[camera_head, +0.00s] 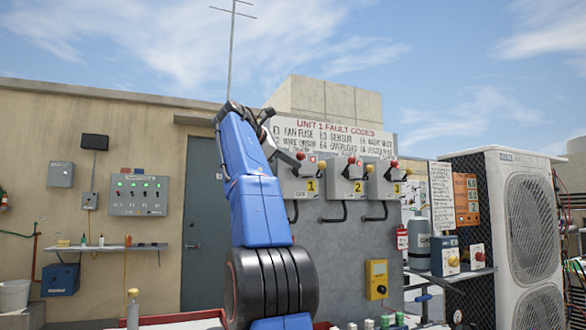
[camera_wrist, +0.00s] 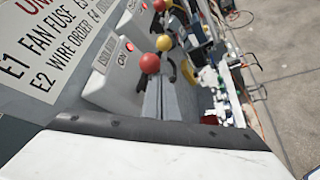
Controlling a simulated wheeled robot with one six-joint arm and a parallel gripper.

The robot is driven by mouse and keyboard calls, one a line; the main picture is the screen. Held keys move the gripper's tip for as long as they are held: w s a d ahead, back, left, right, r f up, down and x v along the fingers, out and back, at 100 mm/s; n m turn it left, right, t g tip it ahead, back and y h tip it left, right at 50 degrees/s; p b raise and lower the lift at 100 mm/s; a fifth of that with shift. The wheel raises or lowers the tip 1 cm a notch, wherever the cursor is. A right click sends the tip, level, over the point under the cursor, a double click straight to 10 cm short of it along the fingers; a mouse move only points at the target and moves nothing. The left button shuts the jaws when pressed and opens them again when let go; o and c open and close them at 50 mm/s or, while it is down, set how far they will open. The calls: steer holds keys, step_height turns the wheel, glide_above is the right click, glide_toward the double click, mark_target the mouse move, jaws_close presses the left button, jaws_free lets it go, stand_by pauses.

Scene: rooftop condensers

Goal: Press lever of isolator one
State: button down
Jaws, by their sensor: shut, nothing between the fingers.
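Isolator one is a grey box (camera_head: 298,186) with a yellow tag "1", first in a row on a dark grey panel. My gripper (camera_head: 288,155) is at its upper left in the head view, fingers shut and empty; it overlaps the box's top, so I cannot tell whether it touches. In the wrist view a grey box with an "ON" label and a red light (camera_wrist: 116,72) is close, with a red ball knob (camera_wrist: 150,63) beside it. A yellow ball knob (camera_wrist: 163,42) lies just beyond. The white, dark-edged shape along the bottom hides what is below.
Isolator two (camera_head: 345,184) and isolator three (camera_head: 385,184) stand to the right, with ball-ended levers. A fault code sign (camera_head: 335,137) is above. A yellow box (camera_head: 376,280) hangs lower. A large condenser (camera_head: 510,230) stands far right.

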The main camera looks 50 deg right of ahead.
steer(key=shift+w+d+r, duration=0.1)
steer(key=shift+w+r, duration=0.1)
steer(key=shift+r, duration=0.35)
steer(key=shift+r, duration=0.2)
steer(key=v, duration=0.7)
steer(key=shift+w+a+f, duration=0.2)
steer(key=shift+a+f, duration=0.05)
steer(key=shift+f, duration=0.1)
stand_by(0.6)
